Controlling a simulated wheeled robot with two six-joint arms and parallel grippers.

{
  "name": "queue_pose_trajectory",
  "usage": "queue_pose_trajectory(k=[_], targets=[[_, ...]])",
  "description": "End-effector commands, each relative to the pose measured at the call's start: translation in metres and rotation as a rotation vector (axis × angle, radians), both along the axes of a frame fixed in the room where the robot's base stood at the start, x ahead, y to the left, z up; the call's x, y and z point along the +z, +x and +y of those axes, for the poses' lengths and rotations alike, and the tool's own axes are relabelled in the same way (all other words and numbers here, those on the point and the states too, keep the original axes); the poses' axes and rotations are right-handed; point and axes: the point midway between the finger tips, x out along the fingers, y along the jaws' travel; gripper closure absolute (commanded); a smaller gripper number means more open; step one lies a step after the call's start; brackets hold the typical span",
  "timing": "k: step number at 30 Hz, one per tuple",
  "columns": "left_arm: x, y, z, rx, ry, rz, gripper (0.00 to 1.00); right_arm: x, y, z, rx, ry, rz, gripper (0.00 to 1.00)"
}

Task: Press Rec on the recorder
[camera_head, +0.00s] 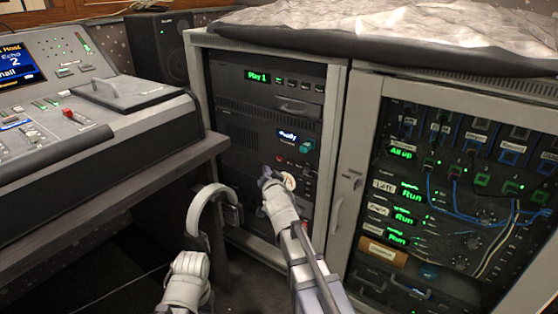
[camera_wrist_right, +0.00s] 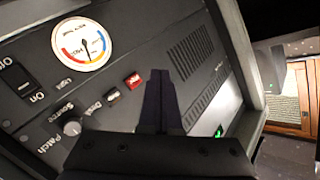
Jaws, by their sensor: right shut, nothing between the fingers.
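In the head view the left rack holds a unit with a "Play 1" display (camera_head: 257,76) and, below it, one whose lit display (camera_head: 288,135) seems to read "Ready", with a teal control (camera_head: 307,146) beside it. I cannot read a Rec label. My right gripper (camera_head: 268,177) is lower, in front of a panel with a round gauge. In the right wrist view its dark fingers (camera_wrist_right: 160,74) are shut and empty, just right of a red button (camera_wrist_right: 132,80); contact cannot be told. My left arm shows at the bottom; its fingers cannot be made out.
The gauge (camera_wrist_right: 82,43), a knob (camera_wrist_right: 72,127) and a switch (camera_wrist_right: 19,81) are on the panel. A headphone-like band (camera_head: 207,203) hangs left of the rack. A mixing desk (camera_head: 125,130) stands left; a second rack (camera_head: 365,130) with blue cables stands right.

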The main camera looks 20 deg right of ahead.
Motion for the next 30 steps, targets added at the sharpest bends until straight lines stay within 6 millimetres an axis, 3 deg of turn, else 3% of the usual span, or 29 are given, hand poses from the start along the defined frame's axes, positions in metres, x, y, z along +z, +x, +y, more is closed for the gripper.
queue_pose_trajectory(k=[12,30], targets=[[0.0,0.0,0.0,0.0,0.0,0.0,0.44,0.0,0.026,-0.032,-0.001,0.0,0.001,1.0],[0.0,0.0,0.0,0.0,0.0,0.0,0.44,0.0,0.029,-0.036,0.0,-0.001,0.0,1.0]])
